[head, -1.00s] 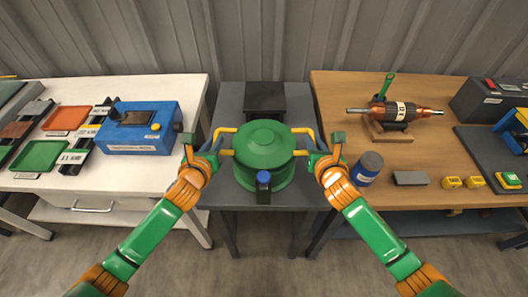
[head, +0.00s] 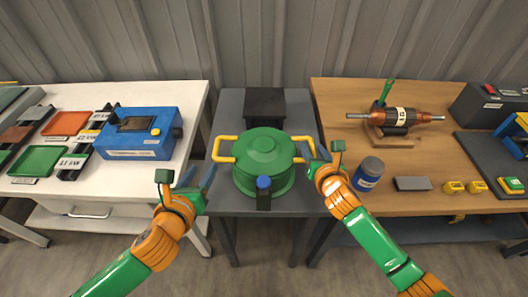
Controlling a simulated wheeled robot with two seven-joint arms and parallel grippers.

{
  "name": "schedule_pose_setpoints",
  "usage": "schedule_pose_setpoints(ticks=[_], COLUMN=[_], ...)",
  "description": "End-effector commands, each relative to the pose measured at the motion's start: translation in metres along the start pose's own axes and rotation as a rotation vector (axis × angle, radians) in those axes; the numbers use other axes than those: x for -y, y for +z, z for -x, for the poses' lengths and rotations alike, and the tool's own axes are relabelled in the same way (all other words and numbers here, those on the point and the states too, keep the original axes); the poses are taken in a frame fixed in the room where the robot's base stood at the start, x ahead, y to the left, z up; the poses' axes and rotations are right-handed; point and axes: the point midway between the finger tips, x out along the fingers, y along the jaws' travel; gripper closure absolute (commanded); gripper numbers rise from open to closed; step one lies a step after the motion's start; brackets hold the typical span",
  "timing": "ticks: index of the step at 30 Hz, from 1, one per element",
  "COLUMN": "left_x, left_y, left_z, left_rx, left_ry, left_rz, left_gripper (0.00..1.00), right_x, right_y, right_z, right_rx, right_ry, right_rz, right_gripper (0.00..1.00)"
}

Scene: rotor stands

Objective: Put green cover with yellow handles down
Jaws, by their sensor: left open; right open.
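The green cover (head: 263,150) sits level on the dark grey table, like a round lid with a stepped top. Its yellow left handle (head: 223,149) is free and clear of any finger. Its yellow right handle (head: 304,148) is beside my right gripper (head: 322,152), which is open, with a finger right at the handle; I cannot tell whether they touch. My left gripper (head: 187,180) is open and empty, below and left of the left handle, near the white table's edge. What is under the cover is hidden.
A black post with a blue cap (head: 264,186) stands just in front of the cover, and a black block (head: 265,104) behind it. The wooden table at right holds a rotor on a stand (head: 395,121) and a blue jar (head: 368,173). A blue device (head: 140,135) is on the white table (head: 190,92).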

Motion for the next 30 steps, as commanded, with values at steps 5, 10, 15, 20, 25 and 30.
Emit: schedule_pose_setpoints(ticks=[5,10,15,20,25,30], left_x=[0.000,0.000,0.000,0.000,0.000,0.000], left_y=[0.000,0.000,0.000,0.000,0.000,0.000], left_z=[0.018,0.019,0.019,0.019,0.019,0.019], left_rx=[0.000,0.001,0.001,0.001,0.001,0.001], left_ry=[0.000,0.000,-0.001,-0.001,-0.001,-0.001], left_rz=[0.000,0.001,0.001,0.000,0.000,0.000], left_gripper=[0.50,0.50,0.50,0.50,0.50,0.50], right_x=[0.000,0.000,0.000,0.000,-0.001,-0.001], right_y=[0.000,-0.001,-0.001,-0.001,0.000,0.000], right_z=[0.002,0.032,0.079,0.111,0.122,0.122], right_rx=[0.000,0.001,0.000,-0.001,0.001,0.002], right_ry=[0.000,0.001,0.002,0.001,0.000,0.000], right_rz=[0.000,0.003,0.004,0.002,0.001,0.001], right_gripper=[0.50,0.50,0.50,0.50,0.50,0.50])
